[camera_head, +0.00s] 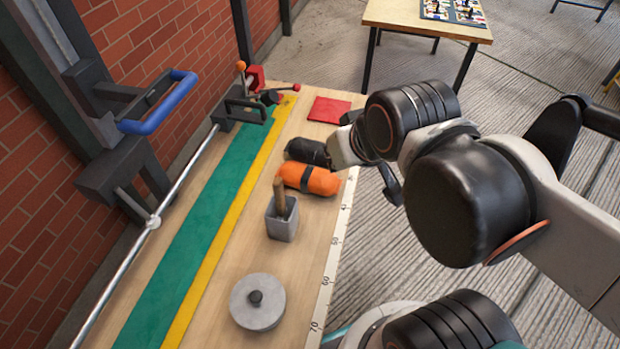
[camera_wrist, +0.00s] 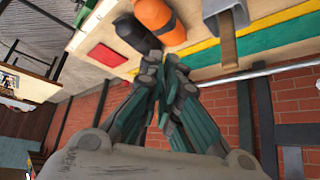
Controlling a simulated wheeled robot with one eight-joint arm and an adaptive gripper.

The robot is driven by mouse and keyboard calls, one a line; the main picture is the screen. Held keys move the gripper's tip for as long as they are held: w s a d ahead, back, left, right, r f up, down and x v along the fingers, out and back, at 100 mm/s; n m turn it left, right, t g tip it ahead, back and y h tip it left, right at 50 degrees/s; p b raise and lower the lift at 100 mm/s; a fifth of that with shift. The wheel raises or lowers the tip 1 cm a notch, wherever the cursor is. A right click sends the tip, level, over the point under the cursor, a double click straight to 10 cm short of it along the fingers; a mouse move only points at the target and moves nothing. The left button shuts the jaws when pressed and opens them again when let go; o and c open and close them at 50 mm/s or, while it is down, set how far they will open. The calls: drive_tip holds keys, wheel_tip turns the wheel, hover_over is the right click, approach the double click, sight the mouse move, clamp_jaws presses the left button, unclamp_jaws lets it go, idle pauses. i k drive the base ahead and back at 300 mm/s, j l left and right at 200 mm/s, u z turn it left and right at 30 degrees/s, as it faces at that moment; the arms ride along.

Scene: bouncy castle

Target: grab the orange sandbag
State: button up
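The orange sandbag (camera_head: 322,181), with a black band around it, lies on the wooden workbench (camera_head: 255,233) next to a black sandbag (camera_head: 306,151). In the wrist view the orange sandbag (camera_wrist: 151,13) is at the top, with the black sandbag (camera_wrist: 131,33) to its left. My gripper (camera_wrist: 165,65) shows in the middle of the wrist view, its dark green fingers drawn together at the tips with nothing seen between them. The sandbags appear beyond the fingertips, and I see no grip on either. In the head view my arm hides most of the gripper.
A mallet with a grey block head (camera_head: 282,226) stands near the orange sandbag, and a round grey weight (camera_head: 257,302) lies nearer. A red pad (camera_head: 329,110) lies beyond the black sandbag. A metal rail and brick wall (camera_head: 130,55) bound the left side.

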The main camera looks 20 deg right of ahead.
sight(307, 178)
drive_tip(key=k, duration=1.15)
